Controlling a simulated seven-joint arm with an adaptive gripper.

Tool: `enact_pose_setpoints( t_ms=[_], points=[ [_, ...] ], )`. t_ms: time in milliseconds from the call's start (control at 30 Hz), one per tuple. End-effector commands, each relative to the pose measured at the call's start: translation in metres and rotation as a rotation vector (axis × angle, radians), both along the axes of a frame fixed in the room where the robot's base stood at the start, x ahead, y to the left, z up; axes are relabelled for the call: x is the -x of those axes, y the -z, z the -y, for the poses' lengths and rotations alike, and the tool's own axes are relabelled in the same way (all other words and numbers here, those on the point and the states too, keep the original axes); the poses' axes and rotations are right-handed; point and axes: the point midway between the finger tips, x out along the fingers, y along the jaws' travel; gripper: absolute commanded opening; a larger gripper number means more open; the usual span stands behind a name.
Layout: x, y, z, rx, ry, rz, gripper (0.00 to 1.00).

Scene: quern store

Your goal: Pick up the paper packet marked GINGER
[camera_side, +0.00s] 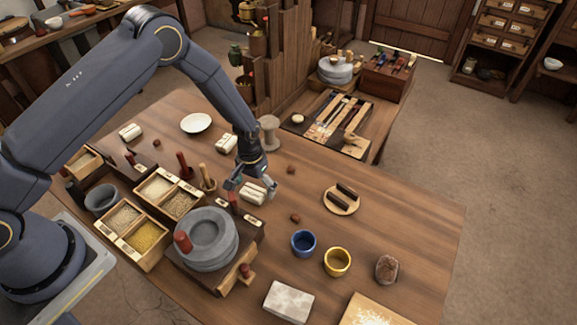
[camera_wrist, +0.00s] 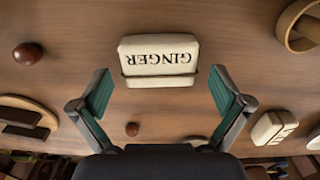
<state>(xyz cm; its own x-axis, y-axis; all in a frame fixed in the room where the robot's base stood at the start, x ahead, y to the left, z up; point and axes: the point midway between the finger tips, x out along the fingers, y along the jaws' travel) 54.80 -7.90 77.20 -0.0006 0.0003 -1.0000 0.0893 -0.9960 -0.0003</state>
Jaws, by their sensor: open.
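The cream paper packet marked GINGER (camera_wrist: 160,58) lies flat on the wooden table in the wrist view, its black lettering upside down. It is just beyond the gap between my fingertips, roughly centred. My gripper (camera_wrist: 163,92) is open and empty, with a teal-lined finger on each side. In the side view my gripper (camera_side: 252,186) is low over a pale packet (camera_side: 253,195), which seems to be the same one; its marking cannot be read there. The fingers partly cover it, and I cannot tell whether they touch it.
A stone quern (camera_side: 208,238) and grain boxes (camera_side: 143,236) stand left of the gripper. A round board (camera_side: 342,208) and a blue cup (camera_side: 303,243) are to the right. Small brown balls lie about.

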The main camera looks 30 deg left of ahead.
Motion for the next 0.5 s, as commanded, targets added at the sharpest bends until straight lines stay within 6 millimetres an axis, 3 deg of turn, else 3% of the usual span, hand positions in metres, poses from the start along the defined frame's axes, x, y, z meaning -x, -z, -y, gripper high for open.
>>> enact_pose_setpoints(
  t_ms=[133,500],
  points=[
    [-0.0003,-0.0005,0.0001,0.000,0.000,0.001,1.00],
    [-0.0003,-0.0008,0.0001,0.000,0.000,0.001,0.61]
  ],
)
